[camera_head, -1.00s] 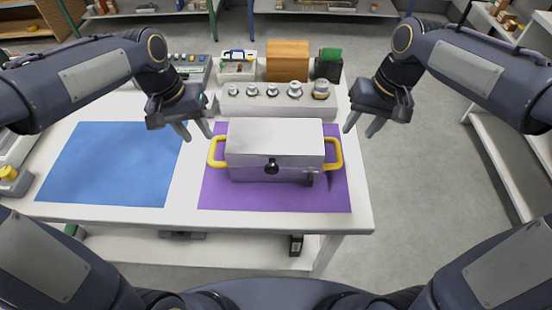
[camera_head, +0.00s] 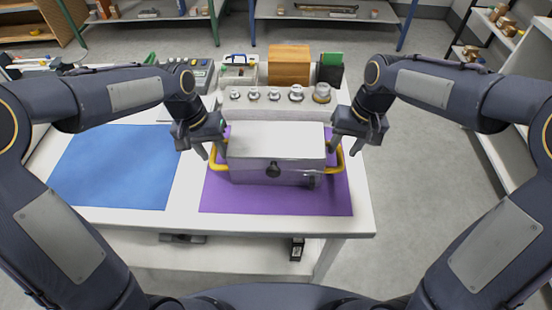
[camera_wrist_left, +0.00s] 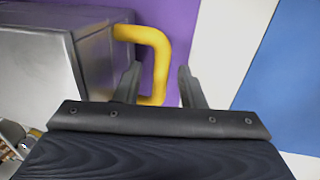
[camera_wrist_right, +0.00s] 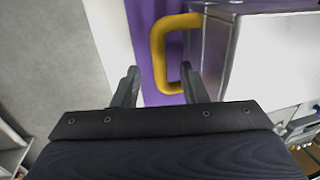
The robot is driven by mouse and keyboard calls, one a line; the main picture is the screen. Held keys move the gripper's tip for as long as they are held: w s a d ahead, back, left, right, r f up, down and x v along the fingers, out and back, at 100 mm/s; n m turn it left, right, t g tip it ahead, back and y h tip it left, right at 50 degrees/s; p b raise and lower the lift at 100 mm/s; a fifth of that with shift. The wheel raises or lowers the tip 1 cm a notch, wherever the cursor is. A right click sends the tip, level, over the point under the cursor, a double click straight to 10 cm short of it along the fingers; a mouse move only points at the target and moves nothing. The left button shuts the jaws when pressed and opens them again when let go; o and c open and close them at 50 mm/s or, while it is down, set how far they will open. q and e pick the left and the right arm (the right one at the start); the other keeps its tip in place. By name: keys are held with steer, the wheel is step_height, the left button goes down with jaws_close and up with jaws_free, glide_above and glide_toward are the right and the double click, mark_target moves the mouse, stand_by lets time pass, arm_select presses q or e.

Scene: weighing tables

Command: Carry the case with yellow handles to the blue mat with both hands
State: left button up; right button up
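The grey metal case (camera_head: 276,150) sits upright on the purple mat (camera_head: 225,200), with a yellow handle on each side. My left gripper (camera_head: 212,150) is at the left handle (camera_head: 219,164). In the left wrist view its fingers (camera_wrist_left: 158,85) are open, with the yellow handle (camera_wrist_left: 155,50) between them. My right gripper (camera_head: 345,147) is at the right handle (camera_head: 338,162). In the right wrist view its fingers (camera_wrist_right: 158,85) are open, with the yellow handle (camera_wrist_right: 160,50) between them. The blue mat (camera_head: 120,170) lies bare at the left.
All stands on a white table (camera_head: 187,190). Behind the case is a grey block with several metal weights (camera_head: 275,95). A wooden box (camera_head: 288,65), a dark holder (camera_head: 330,75) and a device with buttons (camera_head: 190,72) stand at the back. The blue mat's surface is clear.

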arm_select(q)
steer(key=shift+d+f, duration=0.1)
steer(key=shift+f, duration=0.6)
arm_select(e)
steer(key=shift+a+f, duration=0.1)
steer(key=shift+f, duration=0.55)
arm_select(q)
jaws_close()
arm_select(e)
steer(key=c, duration=0.8)
jaws_close()
arm_select(q)
steer(key=shift+r, duration=0.15)
arm_select(e)
steer(key=shift+r, duration=0.1)
